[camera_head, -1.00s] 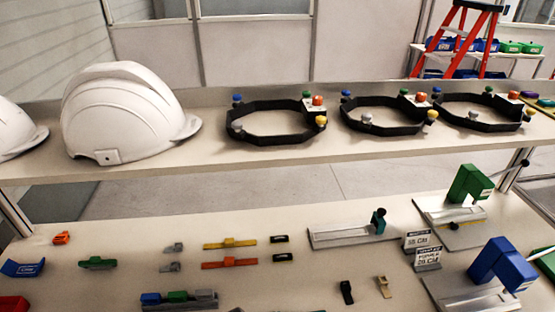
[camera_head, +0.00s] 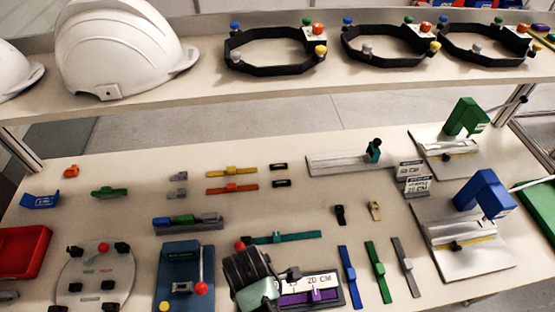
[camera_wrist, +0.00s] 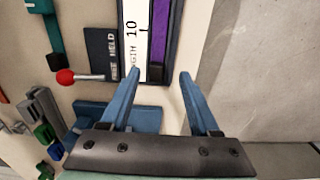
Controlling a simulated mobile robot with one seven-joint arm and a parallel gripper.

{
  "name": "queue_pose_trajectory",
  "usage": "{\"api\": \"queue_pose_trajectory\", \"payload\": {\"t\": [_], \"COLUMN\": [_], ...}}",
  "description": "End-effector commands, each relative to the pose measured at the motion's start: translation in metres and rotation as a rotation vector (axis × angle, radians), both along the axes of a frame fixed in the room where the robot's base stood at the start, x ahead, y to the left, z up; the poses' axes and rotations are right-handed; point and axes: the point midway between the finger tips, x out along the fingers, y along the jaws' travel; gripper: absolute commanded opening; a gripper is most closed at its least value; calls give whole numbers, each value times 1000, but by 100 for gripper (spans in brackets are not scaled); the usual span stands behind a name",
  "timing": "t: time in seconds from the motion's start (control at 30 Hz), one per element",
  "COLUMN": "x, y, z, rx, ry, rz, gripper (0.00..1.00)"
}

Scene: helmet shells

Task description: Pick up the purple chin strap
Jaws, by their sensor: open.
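The purple chin strap (camera_head: 308,298) lies on a flat fixture with a white "20 CM" scale, at the bottom centre of the head view. It also shows in the wrist view (camera_wrist: 160,38) as a purple band beside the white scale and dark fixture edge. My gripper (camera_wrist: 146,74) is open and empty, its two blue fingers apart, with the strap's near end seen between and beyond the tips. In the head view my dark wrist covers the left part of the fixture, and the fingers cannot be made out.
A red-knobbed lever (camera_wrist: 66,77) stands beside the fixture. A teal strap (camera_head: 285,238) lies behind it; blue (camera_head: 350,277), green (camera_head: 378,271) and grey (camera_head: 402,267) straps lie to its right. A blue device (camera_head: 185,275) stands left. An upper shelf holds white helmets (camera_head: 120,50).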

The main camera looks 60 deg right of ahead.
Motion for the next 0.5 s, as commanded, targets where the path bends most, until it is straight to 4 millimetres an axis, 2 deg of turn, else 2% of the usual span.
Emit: {"api": "queue_pose_trajectory", "payload": {"t": [0.3, 0.5], "x": [6, 6], "y": [-1, -1], "z": [-37, -41], "rx": [1, -1], "ry": [2, -1], "rz": [-1, 0], "gripper": [62, 62]}}
